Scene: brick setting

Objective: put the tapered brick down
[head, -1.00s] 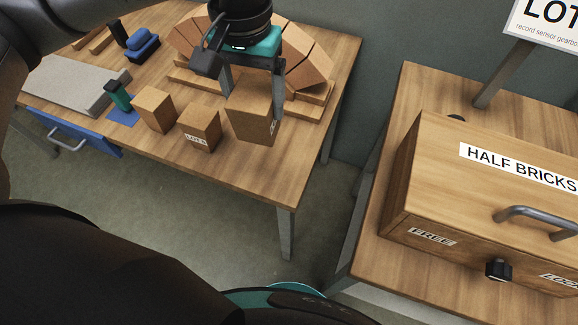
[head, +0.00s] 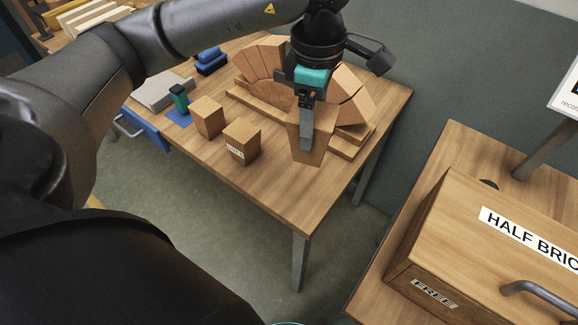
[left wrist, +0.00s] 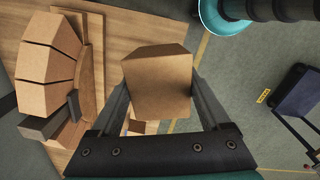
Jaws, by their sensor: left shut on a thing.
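The tapered brick (head: 308,148) is a tan block held in my left gripper (head: 306,140), over the right part of the wooden table (head: 282,197). In the left wrist view the brick (left wrist: 157,82) sits between the two fingers of the left gripper (left wrist: 160,98), which are shut on it. In the head view the near finger covers part of the brick. I cannot tell for sure whether its underside touches the table. My right gripper is not in view.
An arch of tan bricks (head: 262,62) stands on a wooden base behind the held brick. Two loose bricks, one plain (head: 207,117) and one labelled (head: 241,143), stand to its left. A wooden box marked HALF BRICKS (head: 480,240) stands on another table at right.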

